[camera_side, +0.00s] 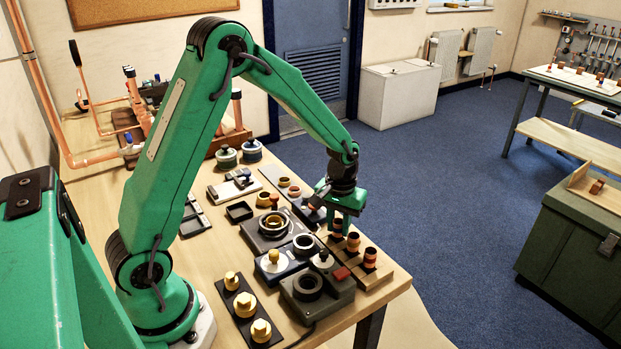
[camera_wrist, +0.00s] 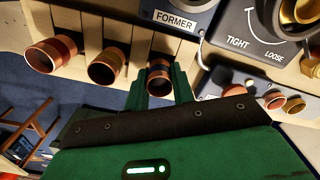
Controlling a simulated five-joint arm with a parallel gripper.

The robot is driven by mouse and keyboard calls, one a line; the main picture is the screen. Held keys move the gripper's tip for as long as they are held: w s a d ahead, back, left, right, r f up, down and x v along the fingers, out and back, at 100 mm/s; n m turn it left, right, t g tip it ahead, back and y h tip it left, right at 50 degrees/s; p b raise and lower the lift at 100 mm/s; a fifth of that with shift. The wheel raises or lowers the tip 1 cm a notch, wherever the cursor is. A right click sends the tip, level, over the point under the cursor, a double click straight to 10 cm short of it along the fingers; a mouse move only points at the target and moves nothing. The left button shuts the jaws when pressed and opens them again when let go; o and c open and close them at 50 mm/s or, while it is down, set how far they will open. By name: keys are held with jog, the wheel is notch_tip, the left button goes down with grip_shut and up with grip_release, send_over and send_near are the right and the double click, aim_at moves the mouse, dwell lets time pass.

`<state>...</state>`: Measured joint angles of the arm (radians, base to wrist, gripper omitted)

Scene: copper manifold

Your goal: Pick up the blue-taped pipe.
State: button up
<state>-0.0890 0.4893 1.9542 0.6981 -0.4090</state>
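Several short copper pipes stand upright in a wooden rack (camera_side: 383,277) at the table's right edge. My gripper (camera_side: 336,226) points down over the far end of this row, and its two fingers also show in the wrist view (camera_wrist: 160,93). They stand apart, one on each side of the far pipe (camera_wrist: 160,76), which has a dark band that may be the blue tape. Whether they touch it is hard to tell. A middle pipe (camera_wrist: 105,66) and a near pipe with a reddish band (camera_wrist: 50,54) stand beside it. The far pipe appears still in the rack.
A block labelled FORMER (camera_wrist: 187,18) and a dial marked TIGHT and LOOSE (camera_wrist: 245,35) lie close by. Dark fixtures (camera_side: 318,290) crowd the table left of the rack. Brass fittings (camera_side: 246,304) stand at the front. Open floor lies right of the table.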

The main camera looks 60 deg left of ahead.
aim_at(339, 221)
dwell(0.3)
jog(key=shift+r, duration=0.8)
notch_tip(339, 221, up, 2)
jog(key=shift+r, duration=0.2)
jog(key=s+d+r, duration=0.5)
jog(key=d+r, duration=0.2)
jog(key=d, duration=0.3)
jog(key=shift+d, duration=0.25)
jog(key=shift+a, duration=0.1)
jog(key=s+a+n, duration=0.2)
jog(key=s+a, duration=0.1)
jog(key=a, duration=0.7)
jog(key=s+a+n, duration=0.2)
jog(key=s+a, duration=0.1)
jog(key=a, duration=0.8)
jog(key=shift+s+a+f, duration=0.25)
jog(key=shift+a, duration=0.05)
